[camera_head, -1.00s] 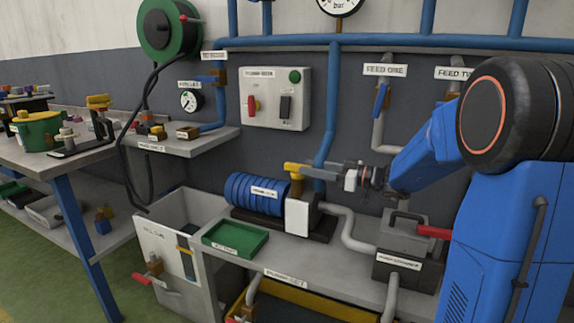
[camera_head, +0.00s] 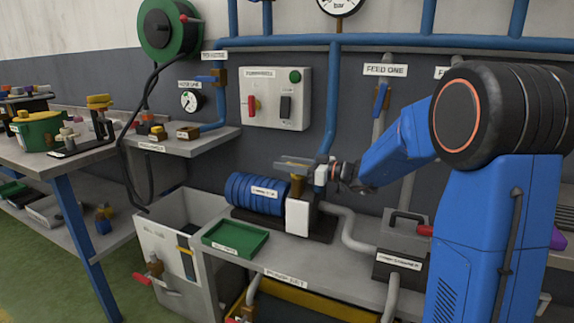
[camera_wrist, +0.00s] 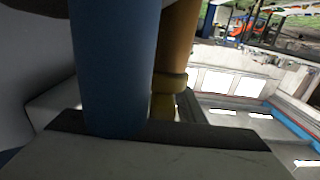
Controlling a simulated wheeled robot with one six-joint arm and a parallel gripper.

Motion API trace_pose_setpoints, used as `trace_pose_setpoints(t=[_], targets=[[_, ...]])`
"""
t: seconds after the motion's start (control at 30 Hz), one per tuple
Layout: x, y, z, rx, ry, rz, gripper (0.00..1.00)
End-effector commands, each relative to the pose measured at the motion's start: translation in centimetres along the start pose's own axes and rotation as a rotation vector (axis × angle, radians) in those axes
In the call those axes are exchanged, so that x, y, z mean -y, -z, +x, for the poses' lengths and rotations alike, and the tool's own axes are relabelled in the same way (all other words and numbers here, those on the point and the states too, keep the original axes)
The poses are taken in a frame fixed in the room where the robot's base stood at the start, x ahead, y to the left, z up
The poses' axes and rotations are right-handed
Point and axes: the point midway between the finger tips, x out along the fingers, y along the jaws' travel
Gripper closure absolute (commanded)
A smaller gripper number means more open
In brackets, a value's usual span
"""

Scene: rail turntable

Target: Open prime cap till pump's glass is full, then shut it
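The pump has a ribbed blue motor (camera_head: 256,194) and a white block (camera_head: 300,216) on a dark base. A brass stem (camera_head: 297,186) rises from the block. The yellow cap on the stem is hidden behind my gripper (camera_head: 291,164), whose grey fingers lie level across the stem's top. The wrist view shows a brass stem (camera_wrist: 176,45) beside a blue pipe (camera_wrist: 115,65), above a grey finger with a dark edge. I cannot tell whether the fingers hold the cap. I cannot make out the pump's glass or its level.
A blue pipe (camera_head: 328,130) drops close behind the pump. A green tray (camera_head: 235,238) lies on the bench front. A pale tank (camera_head: 160,235) stands left, a dark box with handle (camera_head: 402,255) right. A panel with a red switch (camera_head: 275,98) hangs above.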

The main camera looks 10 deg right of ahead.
Motion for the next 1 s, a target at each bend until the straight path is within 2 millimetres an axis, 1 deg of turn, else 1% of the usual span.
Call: trace_pose_setpoints(t=[0.03,0.13,0.37,0.57,1.0], targets=[[0.0,0.0,0.0,0.0,0.0,0.0,0.76],[0.0,0.0,0.0,0.0,0.0,0.0,1.0],[0.0,0.0,0.0,0.0,0.008,0.0,1.0],[0.1,-0.1,-0.1,0.001,0.07,0.001,1.0],[1.2,-0.1,-0.3,0.001,0.37,0.001,1.0]])
